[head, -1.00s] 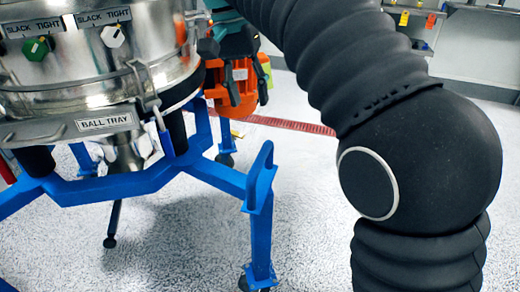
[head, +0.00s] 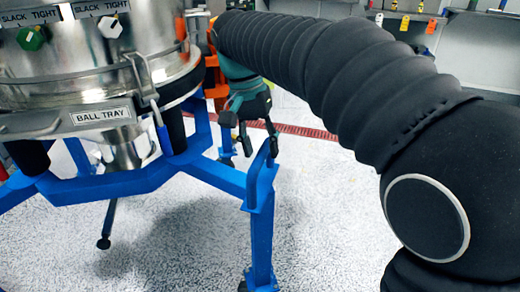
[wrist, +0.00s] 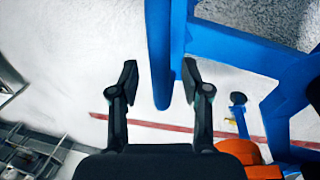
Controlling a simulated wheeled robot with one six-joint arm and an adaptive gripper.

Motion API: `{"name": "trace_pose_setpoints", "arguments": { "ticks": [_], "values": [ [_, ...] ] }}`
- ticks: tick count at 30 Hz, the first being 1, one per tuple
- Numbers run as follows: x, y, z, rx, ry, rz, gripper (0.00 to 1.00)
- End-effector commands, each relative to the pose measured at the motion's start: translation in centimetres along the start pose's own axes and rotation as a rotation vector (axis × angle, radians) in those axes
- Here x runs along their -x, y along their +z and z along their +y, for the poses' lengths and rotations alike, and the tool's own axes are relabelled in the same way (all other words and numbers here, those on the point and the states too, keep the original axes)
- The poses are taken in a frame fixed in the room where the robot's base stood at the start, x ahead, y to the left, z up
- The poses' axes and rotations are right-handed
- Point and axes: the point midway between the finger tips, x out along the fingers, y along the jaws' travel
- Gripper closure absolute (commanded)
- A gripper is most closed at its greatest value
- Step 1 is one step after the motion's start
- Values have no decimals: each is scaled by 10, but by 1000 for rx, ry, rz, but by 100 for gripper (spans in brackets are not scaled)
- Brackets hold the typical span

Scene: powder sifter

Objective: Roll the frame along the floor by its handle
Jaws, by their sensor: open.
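The blue frame (head: 120,186) carries the steel sifter and stands on casters. Its blue handle (head: 262,178) is an upright loop at the frame's right corner, above a leg. My gripper (head: 256,122) is close to the handle's top in the head view, with its fingers pointing down. In the wrist view my gripper (wrist: 160,76) is open and empty. There the blue handle bar (wrist: 159,45) runs between the two fingers in the picture, nearer the right finger. I cannot tell whether it is at fingertip depth. Neither finger clearly touches it.
The steel sifter (head: 70,75) with a BALL TRAY label stands on the frame. An orange part (wrist: 240,150) is close to the gripper. A red floor strip (head: 305,131) lies behind. Speckled floor to the right (head: 330,220) is clear. A grey bench (head: 480,40) stands at the back right.

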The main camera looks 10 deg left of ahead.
Motion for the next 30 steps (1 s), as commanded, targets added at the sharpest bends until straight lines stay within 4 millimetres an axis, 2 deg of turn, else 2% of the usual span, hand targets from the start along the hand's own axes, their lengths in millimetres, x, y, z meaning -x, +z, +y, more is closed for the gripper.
{"name": "trace_pose_setpoints", "arguments": {
  "ticks": [10,11,15,16,17,26,30],
  "values": [
    [-4,0,0,0,-1,1,52],
    [-4,0,0,0,-1,1,55],
    [-4,0,0,0,-1,1,90],
    [-4,0,0,0,-1,1,98],
    [-4,0,0,0,-1,1,100],
    [-4,2,-2,1,0,0,100],
    [0,15,-14,8,-1,2,100]
  ]
}}
